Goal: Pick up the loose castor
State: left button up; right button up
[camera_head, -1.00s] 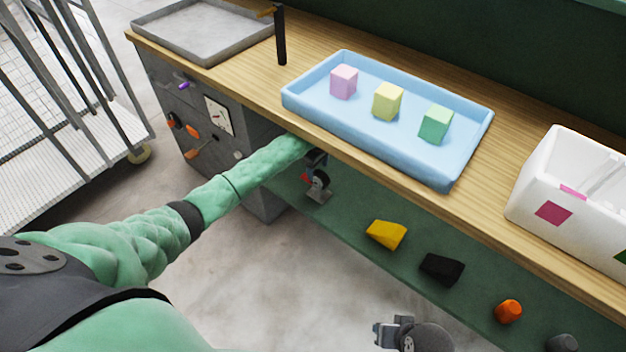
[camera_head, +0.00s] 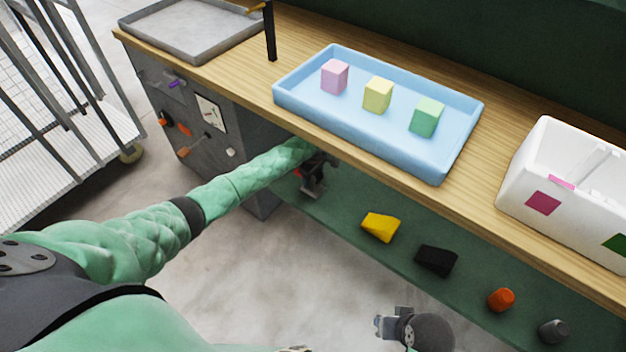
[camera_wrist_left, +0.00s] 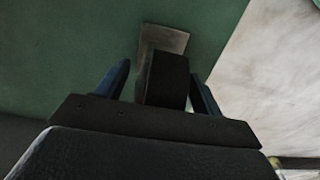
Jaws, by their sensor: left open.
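The loose castor (camera_wrist_left: 166,75) has a dark wheel and a grey metal plate, which lies against the green lower shelf. In the left wrist view its wheel stands between the two blue fingers of my left gripper (camera_wrist_left: 163,92). The jaws are open, with a small gap visible on the left side of the wheel. In the head view my left gripper (camera_head: 314,178) reaches under the worktop's front edge and largely hides the castor.
The wooden worktop (camera_head: 225,72) overhangs the green shelf (camera_head: 345,212). A yellow wedge (camera_head: 380,227), a black block (camera_head: 436,261), an orange piece (camera_head: 501,299) and a grey piece (camera_head: 553,332) lie farther right. Above are a blue tray (camera_head: 362,143) with cubes and a white bin (camera_head: 520,180).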

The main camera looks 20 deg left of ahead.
pick_arm(q)
jog(key=c, duration=1.4)
pick_arm(e)
jog(key=shift+s+a+f, duration=0.1)
jog(key=shift+s+f, duration=0.05)
jog(key=shift+s, duration=0.3)
pick_arm(q)
jog(key=shift+o, duration=0.2)
jog(key=shift+r, duration=0.2)
pick_arm(e)
jog(key=shift+w, duration=0.1)
